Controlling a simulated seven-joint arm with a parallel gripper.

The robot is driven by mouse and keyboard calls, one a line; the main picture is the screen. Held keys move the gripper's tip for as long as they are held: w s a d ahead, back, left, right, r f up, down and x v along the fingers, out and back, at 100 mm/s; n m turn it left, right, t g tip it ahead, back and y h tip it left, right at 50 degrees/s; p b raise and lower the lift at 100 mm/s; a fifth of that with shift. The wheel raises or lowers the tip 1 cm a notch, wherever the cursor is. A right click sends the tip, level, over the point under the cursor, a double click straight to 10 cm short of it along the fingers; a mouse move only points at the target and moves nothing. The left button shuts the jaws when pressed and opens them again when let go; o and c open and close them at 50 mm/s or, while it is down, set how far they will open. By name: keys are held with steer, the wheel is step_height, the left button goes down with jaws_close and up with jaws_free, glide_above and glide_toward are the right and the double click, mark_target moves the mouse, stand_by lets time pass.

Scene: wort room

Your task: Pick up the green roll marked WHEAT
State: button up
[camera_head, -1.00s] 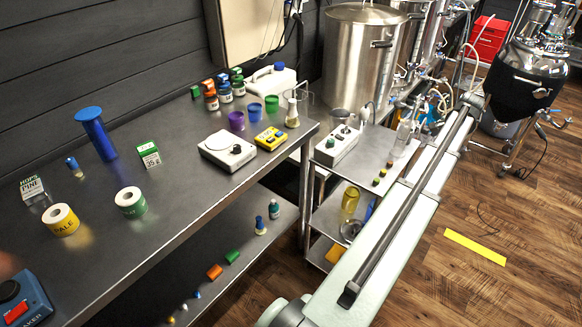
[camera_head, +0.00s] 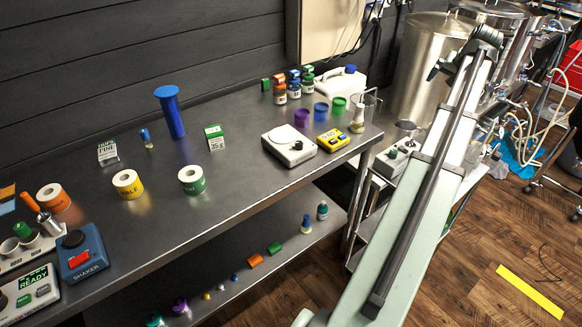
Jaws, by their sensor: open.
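The green roll (camera_head: 192,181), a white-cored roll with a green label, stands upright on the upper metal bench top. Its lettering is too small to read surely. The yellow roll (camera_head: 128,185) marked PALE stands to its left, and an orange roll (camera_head: 54,198) farther left. My arm rises from the bottom of the view to the upper right. The dark end of the arm, my gripper (camera_head: 478,45), is small there, far to the right of the rolls and well apart from them. It looks open, with nothing seen in it; finger detail is hard to make out.
Behind the green roll stand a small green-and-white box (camera_head: 214,138) and a tall blue cylinder (camera_head: 171,112). A white scale (camera_head: 289,146) and several cups lie to its right. The blue SHAKER device (camera_head: 81,254) is front left. Bench around the roll is clear.

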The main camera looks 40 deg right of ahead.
steer(key=w+a+f+n+g+y, duration=0.15)
steer(key=w+a+n, duration=0.55)
steer(key=w+a, duration=0.9)
steer(key=w+a+f+n+y, duration=0.2)
steer(key=w+a+n, duration=0.75)
steer(key=a, duration=0.95)
steer(key=n+g, duration=0.4)
steer(key=n, duration=0.9)
glide_toward(191, 173)
steer(key=shift+t+y, duration=0.25)
steer(key=shift+y, duration=0.1)
steer(key=shift+s+d+f, duration=0.1)
steer(key=shift+d+f, duration=0.05)
steer(key=shift+f, duration=3)
steer(key=shift+s+d+f, duration=0.1)
steer(key=shift+d+f, duration=0.05)
steer(key=shift+f, duration=3)
steer(key=shift+c, duration=0.5)
steer(key=c, duration=1)
